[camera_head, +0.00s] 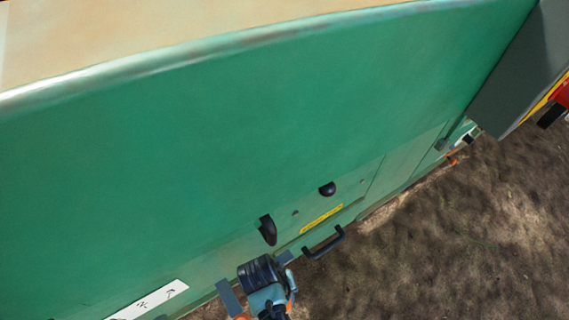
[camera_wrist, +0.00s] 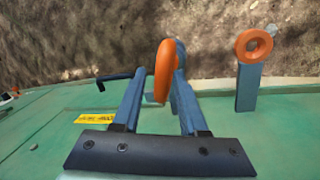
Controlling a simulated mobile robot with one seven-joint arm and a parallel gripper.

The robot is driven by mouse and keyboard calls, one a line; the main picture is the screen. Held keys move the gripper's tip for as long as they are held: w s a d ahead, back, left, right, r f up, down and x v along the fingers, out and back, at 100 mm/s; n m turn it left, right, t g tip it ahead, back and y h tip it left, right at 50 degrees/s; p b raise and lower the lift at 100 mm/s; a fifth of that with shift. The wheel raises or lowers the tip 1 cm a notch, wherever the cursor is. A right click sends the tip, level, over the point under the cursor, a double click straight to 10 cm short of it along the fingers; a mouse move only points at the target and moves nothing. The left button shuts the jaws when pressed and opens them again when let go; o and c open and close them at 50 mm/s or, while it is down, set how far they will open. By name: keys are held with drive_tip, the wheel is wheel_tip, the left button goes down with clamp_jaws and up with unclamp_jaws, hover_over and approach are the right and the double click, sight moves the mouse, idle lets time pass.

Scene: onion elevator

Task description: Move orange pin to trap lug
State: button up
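An orange ring-shaped pin head (camera_wrist: 165,72) stands between the two fingers of my gripper (camera_wrist: 162,80) in the wrist view. It overlaps the right finger, and a narrow gap seems to show on the left. The fingers are apart, with no clear grip on the ring. A blue-grey piece behind the ring is mostly hidden. A blue-grey upright lug (camera_wrist: 246,90) stands to the right, with another orange ring (camera_wrist: 255,45) at its far end. In the head view, my gripper (camera_head: 274,284) is at the green panel's lower edge, and this lug (camera_head: 229,297) is to its left.
A large green panel (camera_head: 240,130) fills much of the head view. A black handle (camera_head: 323,243), a yellow label (camera_head: 321,219) and dark knobs are right of and above my gripper. Open brown ground (camera_head: 430,250) lies beyond the panel's lower edge.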

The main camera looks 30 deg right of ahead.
drive_tip(key=shift+o, duration=0.8)
wheel_tip(320, 180, up, 13)
drive_tip(key=a+p, duration=0.2)
drive_tip(key=p, duration=0.4)
drive_tip(key=shift+w+a+f, duration=0.15)
drive_tip(key=shift+w+a, duration=0.1)
drive_tip(key=shift+w, duration=0.1)
